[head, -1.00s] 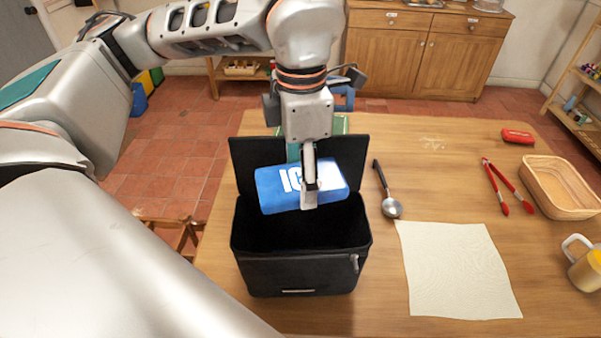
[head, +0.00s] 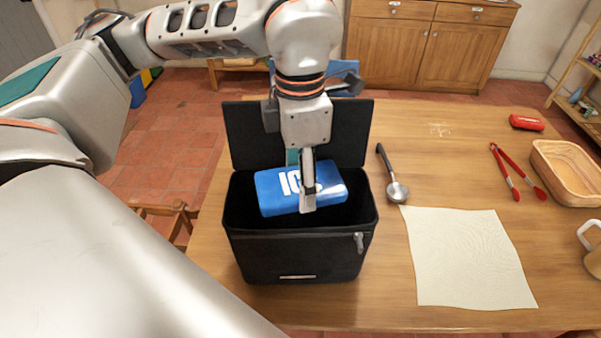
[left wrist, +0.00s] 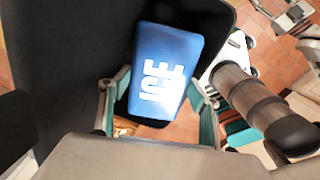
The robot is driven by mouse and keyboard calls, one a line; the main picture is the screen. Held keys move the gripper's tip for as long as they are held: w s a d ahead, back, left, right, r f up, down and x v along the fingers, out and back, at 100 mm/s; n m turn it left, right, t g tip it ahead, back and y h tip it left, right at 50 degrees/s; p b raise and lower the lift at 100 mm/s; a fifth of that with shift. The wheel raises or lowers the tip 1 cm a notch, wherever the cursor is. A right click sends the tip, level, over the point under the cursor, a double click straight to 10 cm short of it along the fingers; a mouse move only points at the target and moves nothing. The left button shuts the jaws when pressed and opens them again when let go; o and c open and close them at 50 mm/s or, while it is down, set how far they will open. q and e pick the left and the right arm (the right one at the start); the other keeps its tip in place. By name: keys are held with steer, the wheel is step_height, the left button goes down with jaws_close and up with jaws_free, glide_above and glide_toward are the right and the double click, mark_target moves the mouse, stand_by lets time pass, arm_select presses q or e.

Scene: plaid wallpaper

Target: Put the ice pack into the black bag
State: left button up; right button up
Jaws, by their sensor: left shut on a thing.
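The blue ice pack (head: 275,192) with white lettering is held in my left gripper (head: 308,205), which is shut on it. In the head view the pack is over the mouth of the open black bag (head: 298,258), between its front wall and the raised lid (head: 240,135). Its lower edge looks close to the rim level; I cannot tell exactly how deep it is. In the left wrist view the ice pack (left wrist: 163,75) lies between the fingers, with the dark bag around part of it. My right gripper is not in view.
The table between the bag and the tongs' far side is mostly clear.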

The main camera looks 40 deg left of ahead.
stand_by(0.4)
arm_select(q)
steer(key=o, duration=1.4)
steer(key=shift+o, duration=0.2)
step_height(320, 180, up, 12)
